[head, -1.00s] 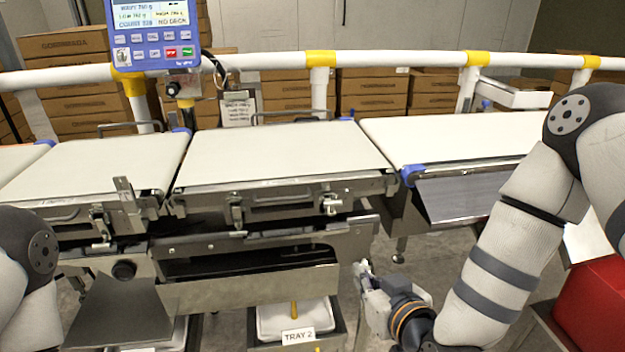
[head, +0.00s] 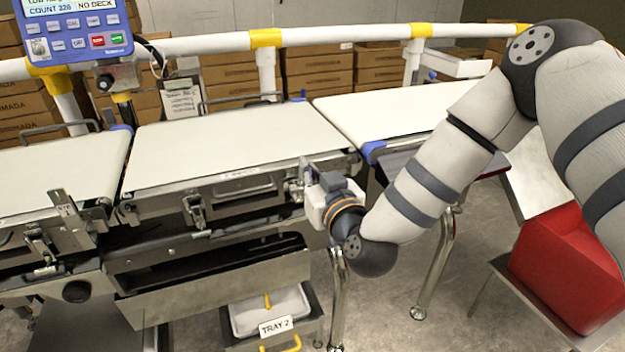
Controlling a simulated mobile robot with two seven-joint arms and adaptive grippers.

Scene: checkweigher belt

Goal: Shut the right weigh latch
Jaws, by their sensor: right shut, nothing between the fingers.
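The weigh deck (head: 225,146) is the middle belt section, with a cream top and a metal front frame. Its right latch (head: 306,170) is a small metal fitting at the front right corner, partly hidden by my gripper; I cannot tell whether it is open or shut. The left latch (head: 196,211) of the same deck shows on the front, left of a bar handle (head: 245,190). My right gripper (head: 308,190) is shut and empty, right at the right latch; whether it touches is unclear. My left gripper is out of view.
A blue display box (head: 75,30) reads NO DECK. A white-and-yellow rail (head: 340,36) runs behind the belts. A tray (head: 268,308) labelled TRAY 2 sits below. A red bin (head: 565,262) stands at right. The outfeed belt (head: 385,112) lies beyond the deck's right edge.

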